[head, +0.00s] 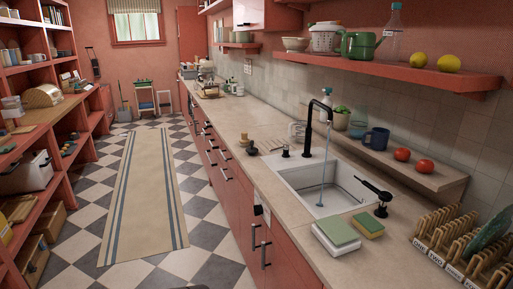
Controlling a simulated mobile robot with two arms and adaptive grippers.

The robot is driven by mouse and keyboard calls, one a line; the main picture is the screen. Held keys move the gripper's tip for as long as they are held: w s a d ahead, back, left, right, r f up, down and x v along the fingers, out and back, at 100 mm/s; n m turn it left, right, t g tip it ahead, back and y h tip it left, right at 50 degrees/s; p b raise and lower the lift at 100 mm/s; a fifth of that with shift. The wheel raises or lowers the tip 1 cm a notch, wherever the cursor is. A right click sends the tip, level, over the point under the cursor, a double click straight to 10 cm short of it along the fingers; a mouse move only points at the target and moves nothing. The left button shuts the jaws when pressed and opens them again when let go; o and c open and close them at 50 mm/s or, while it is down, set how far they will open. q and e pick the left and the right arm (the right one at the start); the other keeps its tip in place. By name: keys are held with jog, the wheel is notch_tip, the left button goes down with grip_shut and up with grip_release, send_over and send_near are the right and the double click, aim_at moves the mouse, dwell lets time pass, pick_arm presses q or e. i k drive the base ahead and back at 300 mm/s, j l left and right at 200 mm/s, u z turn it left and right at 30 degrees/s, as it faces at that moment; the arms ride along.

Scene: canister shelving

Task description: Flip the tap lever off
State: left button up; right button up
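The black tap (308,128) stands at the far side of the white sink (290,180), its spout arching over the basin. A stream of water (323,165) runs from the spout into the sink. A black fitting with a slanted arm (374,190) stands on the counter at the sink's near right corner. A short black knob-like piece (285,151) stands at the sink's far left corner. I cannot tell for certain which of these two is the tap lever. Neither of my grippers is in view.
A green and white cloth stack (336,235) and a sponge (368,225) lie in front of the sink. A wooden dish rack (465,250) stands at the right. A low ledge (425,172) holds a blue mug (377,138) and tomatoes.

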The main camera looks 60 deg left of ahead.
aim_at(285, 146)
jog(key=u, duration=1.85)
jog(key=i+j+u, duration=0.8)
jog(key=i+u, duration=0.15)
jog(key=i, duration=0.2)
jog(key=i+u, duration=0.35)
jog(key=i+j+z, duration=0.1)
jog(key=i+z, duration=0.2)
jog(key=i, duration=0.2)
jog(key=i+j+z, duration=0.25)
jog(key=i, duration=0.2)
jog(key=i+j+z, duration=0.3)
jog(key=i, duration=0.2)
jog(key=i+j+z, duration=0.3)
jog(key=z, duration=0.15)
jog(key=i+j+z, duration=0.3)
jog(key=j+z, duration=0.2)
jog(key=i+j+z, duration=0.2)
jog(key=j+z, duration=0.25)
